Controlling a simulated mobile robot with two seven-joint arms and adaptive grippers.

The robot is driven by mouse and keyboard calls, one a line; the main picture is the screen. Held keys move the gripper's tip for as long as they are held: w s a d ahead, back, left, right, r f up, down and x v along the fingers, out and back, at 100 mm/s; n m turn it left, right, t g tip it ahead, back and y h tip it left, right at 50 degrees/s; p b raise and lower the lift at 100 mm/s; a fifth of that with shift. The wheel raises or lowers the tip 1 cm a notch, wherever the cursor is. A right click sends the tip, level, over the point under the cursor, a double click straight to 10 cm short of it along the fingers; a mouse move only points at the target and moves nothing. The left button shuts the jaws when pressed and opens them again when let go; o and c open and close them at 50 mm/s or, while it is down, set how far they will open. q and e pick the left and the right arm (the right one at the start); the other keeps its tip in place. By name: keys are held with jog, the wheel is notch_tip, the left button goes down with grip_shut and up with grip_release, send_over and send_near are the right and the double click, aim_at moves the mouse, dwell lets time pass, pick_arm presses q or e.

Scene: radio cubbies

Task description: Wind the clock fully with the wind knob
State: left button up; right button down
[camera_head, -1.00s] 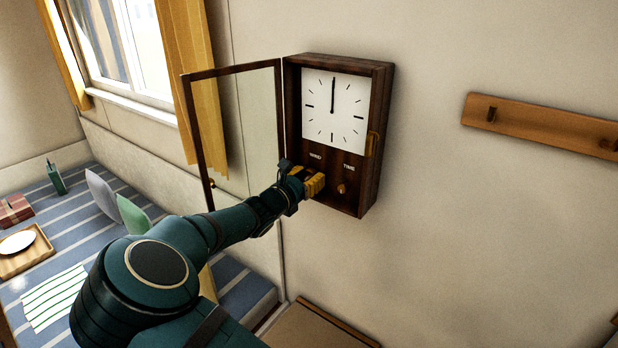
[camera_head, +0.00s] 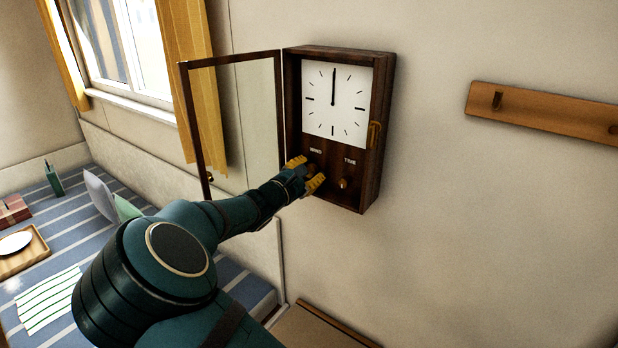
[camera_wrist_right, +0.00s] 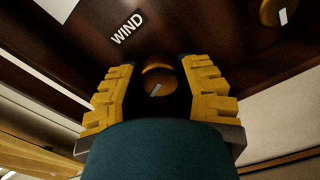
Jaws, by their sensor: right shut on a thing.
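The wooden wall clock (camera_head: 376,150) hangs with its glass door (camera_head: 240,110) swung open to the left. Its white face (camera_head: 335,105) shows both hands pointing straight up. My right gripper (camera_head: 312,178) is at the knob under the WIND label. In the right wrist view, the gripper's yellow fingers (camera_wrist_right: 155,92) are on both sides of the round wind knob (camera_wrist_right: 158,76), shut on it; the knob has a pale mark slanting up to the right. The time knob (camera_head: 344,184) is free, right of the gripper. My left gripper is not in view.
A wooden peg rail (camera_head: 550,112) is on the wall at the right. A striped blue surface (camera_head: 70,215) at the left holds a tray (camera_head: 22,262), a green bottle (camera_head: 54,180) and cushions. The open door stands close to my right arm.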

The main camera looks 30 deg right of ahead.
jog(key=m, duration=0.4)
jog(key=shift+m, duration=0.3)
jog(key=m, duration=0.5)
jog(key=shift+m, duration=0.3)
jog(key=m, duration=0.4)
jog(key=shift+r, duration=0.15)
jog(key=c, duration=1.7)
grip_release()
jog(key=m, duration=0.5)
jog(key=shift+w+r, duration=0.1)
jog(key=o, duration=0.9)
jog(key=v, duration=1.2)
